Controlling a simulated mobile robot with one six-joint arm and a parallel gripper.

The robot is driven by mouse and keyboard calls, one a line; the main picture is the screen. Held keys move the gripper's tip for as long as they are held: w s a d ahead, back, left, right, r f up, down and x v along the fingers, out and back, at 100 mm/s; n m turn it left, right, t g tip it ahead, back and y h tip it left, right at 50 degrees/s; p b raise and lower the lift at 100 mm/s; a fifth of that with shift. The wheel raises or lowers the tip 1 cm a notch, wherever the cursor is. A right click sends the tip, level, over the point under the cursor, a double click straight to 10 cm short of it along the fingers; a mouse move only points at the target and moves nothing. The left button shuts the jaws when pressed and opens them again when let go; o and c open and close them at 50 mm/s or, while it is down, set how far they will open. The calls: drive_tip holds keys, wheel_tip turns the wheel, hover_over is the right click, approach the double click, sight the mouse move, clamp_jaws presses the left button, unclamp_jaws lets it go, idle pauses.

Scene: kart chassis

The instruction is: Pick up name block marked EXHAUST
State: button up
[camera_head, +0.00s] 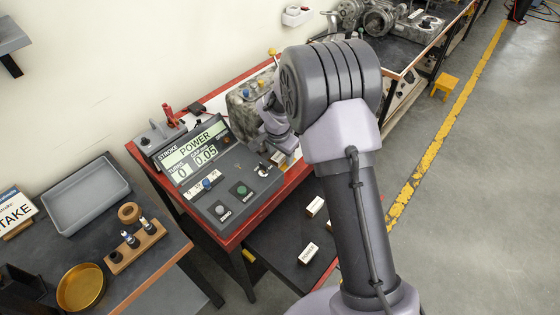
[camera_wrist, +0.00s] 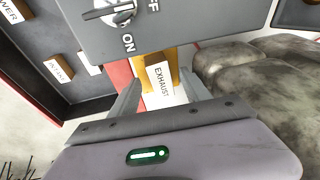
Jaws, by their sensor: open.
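The name block marked EXHAUST (camera_wrist: 161,85) has a white label and wooden edges, and in the wrist view it lies between my fingers. My gripper (camera_wrist: 160,78) is open, with one finger on each side of the block. A gap to the fingers is hard to judge, and I cannot tell whether they touch it. In the head view my arm hides most of the gripper and the block; a small pale piece (camera_head: 278,157) shows beside the console's switch, but its label is unreadable.
The grey console (camera_head: 225,165) with its ON/OFF switch (camera_wrist: 112,12) stands close to the fingers. A mottled grey engine part (camera_wrist: 250,80) is just right. Other name blocks (camera_head: 308,252) lie on the dark lower shelf. A grey tray (camera_head: 88,203) and brass bowl (camera_head: 82,291) are at left.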

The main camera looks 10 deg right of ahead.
drive_tip(key=shift+w+f, duration=0.15)
drive_tip(key=shift+f, duration=0.2)
drive_tip(key=shift+r, duration=0.15)
drive_tip(key=shift+c, duration=0.8)
clamp_jaws()
